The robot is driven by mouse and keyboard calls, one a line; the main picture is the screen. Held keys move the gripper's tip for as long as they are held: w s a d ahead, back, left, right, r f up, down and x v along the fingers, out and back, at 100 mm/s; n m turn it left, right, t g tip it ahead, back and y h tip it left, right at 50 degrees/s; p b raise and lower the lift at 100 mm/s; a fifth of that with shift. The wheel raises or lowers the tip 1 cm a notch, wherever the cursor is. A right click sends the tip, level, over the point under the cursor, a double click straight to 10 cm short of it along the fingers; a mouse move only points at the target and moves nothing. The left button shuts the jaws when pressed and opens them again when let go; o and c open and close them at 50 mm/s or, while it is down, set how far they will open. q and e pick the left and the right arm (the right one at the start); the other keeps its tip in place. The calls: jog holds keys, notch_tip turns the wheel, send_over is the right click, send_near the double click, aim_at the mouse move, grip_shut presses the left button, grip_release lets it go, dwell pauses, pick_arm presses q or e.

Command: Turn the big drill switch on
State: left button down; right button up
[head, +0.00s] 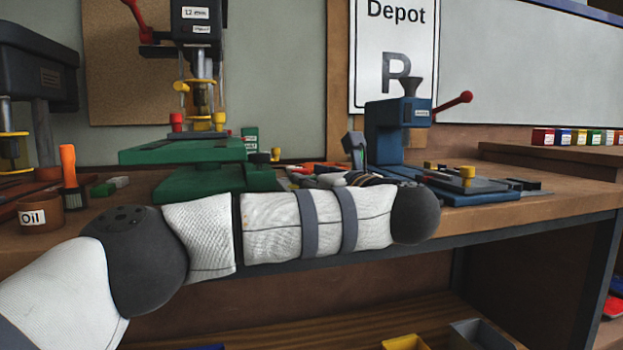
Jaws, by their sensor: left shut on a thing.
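A large drill press (195,22) with a dark head, white labels and a red-knobbed lever stands at the back left over a green table (180,150). I cannot make out its switch for certain. My left arm reaches across the front of the bench. My left gripper (340,180) is small and mostly hidden behind my own forearm, right of the green base and left of a blue drill press (397,125). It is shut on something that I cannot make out. My right gripper is not in view.
Another dark drill press (36,70) stands at the far left. An oil pot (41,211) and an orange-handled brush (68,168) are at the left of the bench. A red lever (455,102) sticks out from the blue press. Small coloured boxes (580,137) line the back right.

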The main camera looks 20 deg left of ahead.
pick_arm(q)
jog(key=shift+n+g+y, duration=0.3)
dwell(0.4)
jog(key=c, duration=1.3)
grip_release()
jog(key=shift+d, duration=0.1)
jog(key=v, duration=1.1)
jog(key=shift+s+d, duration=0.3)
